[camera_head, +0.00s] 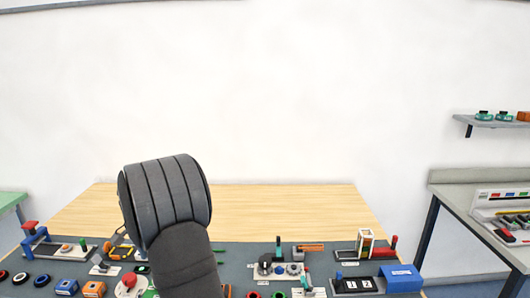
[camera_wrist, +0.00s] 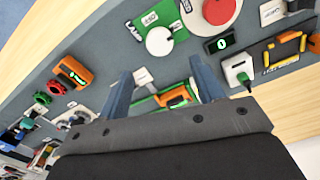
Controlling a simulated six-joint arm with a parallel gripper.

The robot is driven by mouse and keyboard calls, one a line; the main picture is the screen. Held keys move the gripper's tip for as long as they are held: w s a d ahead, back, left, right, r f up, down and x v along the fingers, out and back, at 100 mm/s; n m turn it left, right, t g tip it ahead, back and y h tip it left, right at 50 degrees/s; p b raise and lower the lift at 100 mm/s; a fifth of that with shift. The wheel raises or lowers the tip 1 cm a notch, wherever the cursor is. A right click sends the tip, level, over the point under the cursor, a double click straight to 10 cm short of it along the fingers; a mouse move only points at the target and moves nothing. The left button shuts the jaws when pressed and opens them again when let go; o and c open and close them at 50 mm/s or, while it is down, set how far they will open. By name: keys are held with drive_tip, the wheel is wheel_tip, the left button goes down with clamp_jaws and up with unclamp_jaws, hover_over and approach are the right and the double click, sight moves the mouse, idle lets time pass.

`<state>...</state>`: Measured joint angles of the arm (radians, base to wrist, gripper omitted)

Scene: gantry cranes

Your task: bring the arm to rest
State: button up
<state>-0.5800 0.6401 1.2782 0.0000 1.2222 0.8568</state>
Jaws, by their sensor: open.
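My gripper (camera_wrist: 160,92) shows in the wrist view with its two blue-grey fingers spread apart and nothing held between them. It hangs above the dark grey board (camera_wrist: 100,50). An orange and green item (camera_wrist: 175,97) shows between the fingers in the picture, lower down on the board. In the head view a dark, ribbed part of my arm (camera_head: 165,190) rises in front of the table, left of the middle. The gripper itself does not show in that view.
The board (camera_head: 230,255) on the wooden table (camera_head: 280,205) carries many small fixtures, including a red button (camera_head: 129,281), a blue box (camera_head: 401,277) and a red-and-white tower (camera_head: 365,243). The table's back strip is bare. A side bench (camera_head: 455,190) and wall shelf (camera_head: 490,122) stand at right.

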wheel_tip(320, 180, up, 9)
wheel_tip(320, 180, down, 17)
drive_tip(key=shift+f, duration=0.5)
drive_tip(key=n, duration=0.3)
drive_tip(key=shift+r, duration=0.1)
drive_tip(key=n, duration=0.8)
drive_tip(key=shift+n, duration=0.4)
drive_tip(key=n, duration=0.4)
